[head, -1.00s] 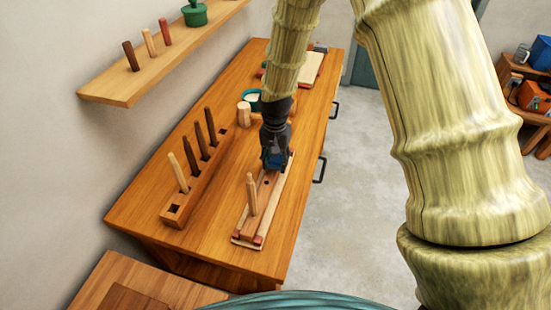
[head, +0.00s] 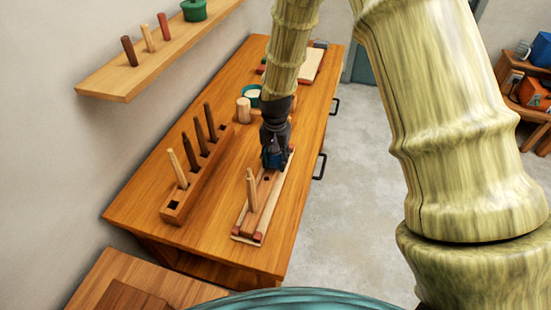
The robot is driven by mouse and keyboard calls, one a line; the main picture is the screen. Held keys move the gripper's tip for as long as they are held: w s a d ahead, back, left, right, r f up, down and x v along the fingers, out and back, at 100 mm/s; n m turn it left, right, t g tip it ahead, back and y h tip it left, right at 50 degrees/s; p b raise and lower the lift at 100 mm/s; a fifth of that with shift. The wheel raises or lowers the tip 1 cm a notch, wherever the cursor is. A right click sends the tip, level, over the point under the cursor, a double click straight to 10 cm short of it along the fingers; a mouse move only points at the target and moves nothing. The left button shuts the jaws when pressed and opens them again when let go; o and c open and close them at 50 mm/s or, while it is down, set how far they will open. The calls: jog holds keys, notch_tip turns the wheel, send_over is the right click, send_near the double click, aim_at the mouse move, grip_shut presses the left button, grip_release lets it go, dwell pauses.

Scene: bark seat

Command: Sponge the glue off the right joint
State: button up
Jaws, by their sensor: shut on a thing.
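My gripper (head: 274,163) points down over the far end of a long wooden workpiece (head: 262,205) on the bench. It is shut on a small bluish thing, apparently the sponge, mostly hidden by the dark fingers. The workpiece has an upright pale peg (head: 251,189) near its front end and a dark hole in the middle. Small reddish blocks (head: 257,238) sit at its near end. The far joint is hidden behind my gripper, and I cannot make out any glue or whether the sponge touches the wood.
A wooden rack (head: 175,208) with several upright pegs stands left of the workpiece. A teal pot (head: 252,91) and a pale wooden cylinder (head: 243,110) stand behind. A wall shelf (head: 115,87) hangs at left. The bench (head: 140,205) is clear between rack and workpiece.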

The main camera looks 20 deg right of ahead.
jog(key=shift+f, duration=0.4)
jog(key=shift+w+a, duration=0.1)
jog(key=shift+w+a+r, duration=0.1)
jog(key=shift+w+a, duration=0.5)
jog(key=shift+a, duration=0.3)
jog(key=shift+s+d, duration=0.7)
jog(key=shift+d, duration=0.3)
jog(key=shift+w+a+p, duration=0.15)
jog(key=shift+w+a, duration=0.15)
jog(key=shift+a, duration=0.2)
jog(key=shift+w+a+p, duration=0.15)
jog(key=shift+w+a, duration=0.15)
jog(key=shift+a, duration=0.2)
jog(key=shift+d, duration=0.1)
jog(key=shift+s+d+p, duration=0.3)
jog(key=shift+s+d, duration=0.3)
jog(key=shift+d, duration=0.35)
